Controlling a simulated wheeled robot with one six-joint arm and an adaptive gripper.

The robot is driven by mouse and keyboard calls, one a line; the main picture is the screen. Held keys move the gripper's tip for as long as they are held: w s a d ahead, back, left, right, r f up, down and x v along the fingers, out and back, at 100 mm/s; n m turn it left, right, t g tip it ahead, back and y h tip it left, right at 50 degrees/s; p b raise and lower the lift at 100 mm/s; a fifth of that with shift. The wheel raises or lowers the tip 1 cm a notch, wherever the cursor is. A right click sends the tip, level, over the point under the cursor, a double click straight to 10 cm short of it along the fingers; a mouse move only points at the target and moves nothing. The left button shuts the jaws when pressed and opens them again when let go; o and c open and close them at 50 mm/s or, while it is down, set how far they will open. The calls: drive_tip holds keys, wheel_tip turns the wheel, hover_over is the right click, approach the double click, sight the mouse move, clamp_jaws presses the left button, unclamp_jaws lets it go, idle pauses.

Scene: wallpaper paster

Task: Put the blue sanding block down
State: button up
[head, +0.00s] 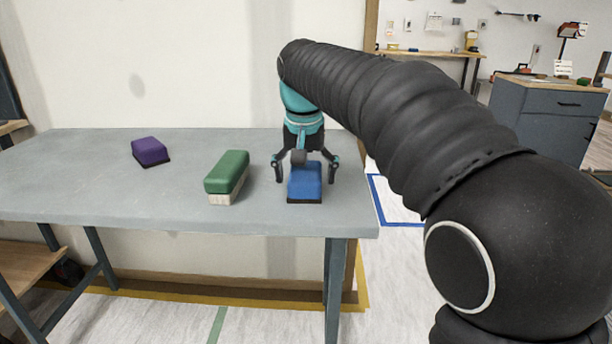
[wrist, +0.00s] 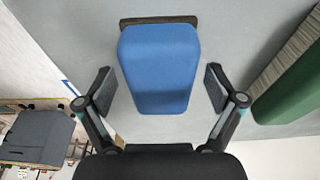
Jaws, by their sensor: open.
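The blue sanding block (head: 305,182) rests on the grey table near its right front edge. My gripper (head: 306,178) is above it with the fingers spread on either side. In the wrist view the blue block (wrist: 160,65) lies between the open fingertips of my gripper (wrist: 160,88), with a gap on both sides. A dark base edge shows along one end of the block.
The grey table (head: 110,200) also holds a green block (head: 228,172) with a pale base, left of my gripper, and a purple block (head: 150,151) farther left. The green block shows at the right of the wrist view (wrist: 295,95). Free table lies between them.

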drive_tip(key=p+v, duration=0.2)
drive_tip(key=v, duration=1)
drive_tip(key=s+d+f+t, duration=0.2)
drive_tip(key=s+d+f, duration=0.5)
drive_tip(key=s+d, duration=0.45)
drive_tip(key=s+d+f, duration=0.2)
drive_tip(key=s+f, duration=0.4)
drive_tip(key=f, duration=0.1)
drive_tip(key=s+d+f+t, duration=0.1)
drive_tip(key=s+d+f, duration=0.2)
drive_tip(key=s+f, duration=0.4)
drive_tip(key=shift+d+f, duration=0.25)
drive_tip(key=shift+f, duration=0.3)
